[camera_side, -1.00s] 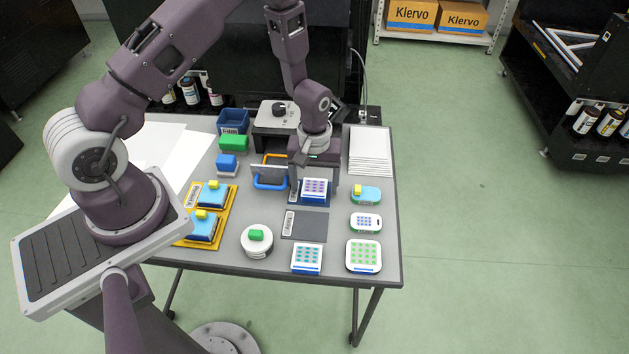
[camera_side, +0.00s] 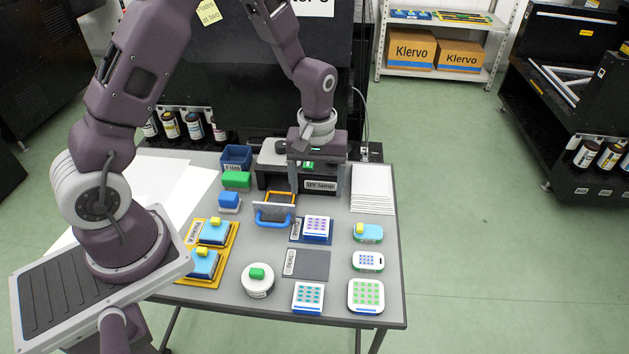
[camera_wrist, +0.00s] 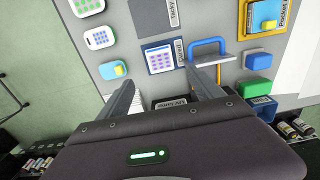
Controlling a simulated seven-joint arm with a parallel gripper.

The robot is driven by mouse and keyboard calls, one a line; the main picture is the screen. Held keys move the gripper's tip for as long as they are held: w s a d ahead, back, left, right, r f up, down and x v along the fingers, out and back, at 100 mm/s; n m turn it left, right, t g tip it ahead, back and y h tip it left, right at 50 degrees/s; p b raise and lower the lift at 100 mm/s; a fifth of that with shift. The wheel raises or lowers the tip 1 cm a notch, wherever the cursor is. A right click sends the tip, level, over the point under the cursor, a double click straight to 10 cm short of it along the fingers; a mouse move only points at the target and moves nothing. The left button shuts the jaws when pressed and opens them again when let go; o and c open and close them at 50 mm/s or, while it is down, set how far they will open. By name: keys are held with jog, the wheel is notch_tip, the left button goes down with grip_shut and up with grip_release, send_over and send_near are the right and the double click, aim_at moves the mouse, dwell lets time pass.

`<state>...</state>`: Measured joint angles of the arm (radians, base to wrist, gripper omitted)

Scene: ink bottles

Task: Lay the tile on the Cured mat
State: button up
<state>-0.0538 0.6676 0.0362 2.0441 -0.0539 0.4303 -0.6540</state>
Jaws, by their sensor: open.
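A white square tile with purple dots (camera_side: 316,226) lies flat on a dark blue mat (camera_side: 298,238), toward its right part. The tile also shows in the wrist view (camera_wrist: 158,57); a white label on the mat (camera_wrist: 180,52) beside it seems to read "Cured". My gripper (camera_side: 317,184) is open and empty, raised behind the tile in front of the UV lamp (camera_side: 276,170). In the wrist view its two fingers (camera_wrist: 163,88) are spread apart, with the tile beyond them and clear of both.
A grey mat labelled "Tacky" (camera_side: 312,265) is bare. A blue-handled squeegee-like tool (camera_side: 274,216) stands left of the tile. Tiles with teal dots (camera_side: 308,295) and green dots (camera_side: 366,295) are at the front. A white sheet stack (camera_side: 372,190) is at the back right.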

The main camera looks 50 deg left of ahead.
jog(key=s+d+r+m+t, duration=0.15)
jog(key=s+r, duration=0.25)
jog(key=r, duration=0.5)
jog(key=s+d+r+m+t, duration=0.1)
jog(key=s+r+m+t, duration=0.2)
jog(key=r, duration=0.7)
jog(key=s+r+m, duration=0.2)
jog(key=s, duration=0.5)
jog(key=s+r+m+t, duration=0.1)
jog(key=s+r+m, duration=0.1)
jog(key=s, duration=0.5)
jog(key=shift+s+d+r, duration=0.15)
jog(key=shift+s+r, duration=0.05)
jog(key=shift+r, duration=0.2)
jog(key=shift+m, duration=0.25)
dwell(0.4)
